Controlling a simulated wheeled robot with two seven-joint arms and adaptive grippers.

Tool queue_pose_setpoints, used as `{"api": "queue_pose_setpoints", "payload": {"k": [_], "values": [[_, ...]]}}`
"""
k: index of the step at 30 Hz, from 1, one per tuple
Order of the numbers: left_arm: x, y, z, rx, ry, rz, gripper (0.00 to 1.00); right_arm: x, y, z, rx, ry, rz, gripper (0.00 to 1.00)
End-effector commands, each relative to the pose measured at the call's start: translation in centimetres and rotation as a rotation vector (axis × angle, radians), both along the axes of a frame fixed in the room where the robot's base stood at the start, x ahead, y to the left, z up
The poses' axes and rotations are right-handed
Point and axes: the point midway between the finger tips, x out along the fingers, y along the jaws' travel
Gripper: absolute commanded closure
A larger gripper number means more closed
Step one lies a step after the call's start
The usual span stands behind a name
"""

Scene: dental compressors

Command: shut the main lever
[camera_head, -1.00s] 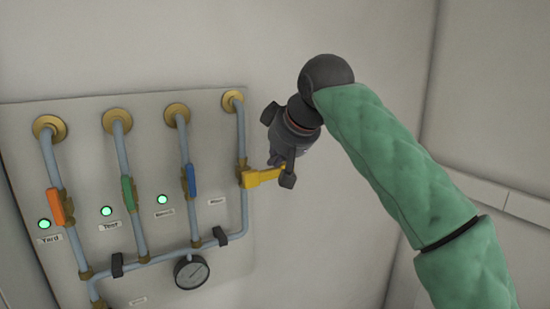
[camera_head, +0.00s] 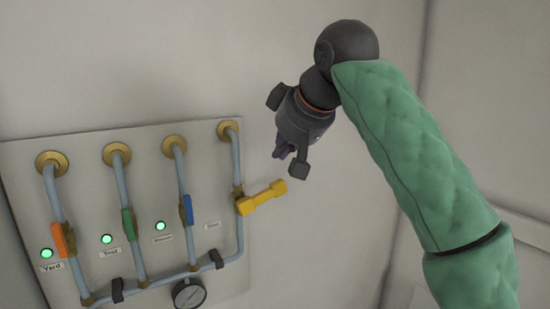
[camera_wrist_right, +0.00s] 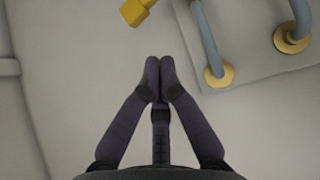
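The main lever appears to be the yellow lever (camera_head: 262,197) on the rightmost pipe of the wall panel. It sticks out sideways from the pipe to the right, tilted slightly up, and it also shows at the top edge of the right wrist view (camera_wrist_right: 136,11). My right gripper (camera_head: 283,153) is above and a little right of the lever, apart from it. In the right wrist view its fingertips (camera_wrist_right: 159,68) are together with nothing between them. My left gripper is in neither view.
The grey panel (camera_head: 95,160) carries orange (camera_head: 63,240), green (camera_head: 129,224) and blue (camera_head: 187,209) levers lying along their pipes, with lit green lamps beside them. A round gauge (camera_head: 188,293) sits low on the panel. The wall right of the panel is bare.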

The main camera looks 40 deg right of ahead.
Motion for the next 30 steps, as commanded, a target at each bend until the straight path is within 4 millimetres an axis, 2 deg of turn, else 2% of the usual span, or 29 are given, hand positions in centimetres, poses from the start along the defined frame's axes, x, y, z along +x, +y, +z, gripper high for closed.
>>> {"api": "queue_pose_setpoints", "payload": {"k": [7, 30], "values": [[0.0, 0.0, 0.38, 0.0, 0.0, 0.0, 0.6, -1.13, 0.37, 1.19, 0.0, 0.002, 0.001, 1.0], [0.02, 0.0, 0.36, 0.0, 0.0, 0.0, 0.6, -1.21, 0.37, 1.22, 0.0, 0.002, 0.001, 1.0]]}}
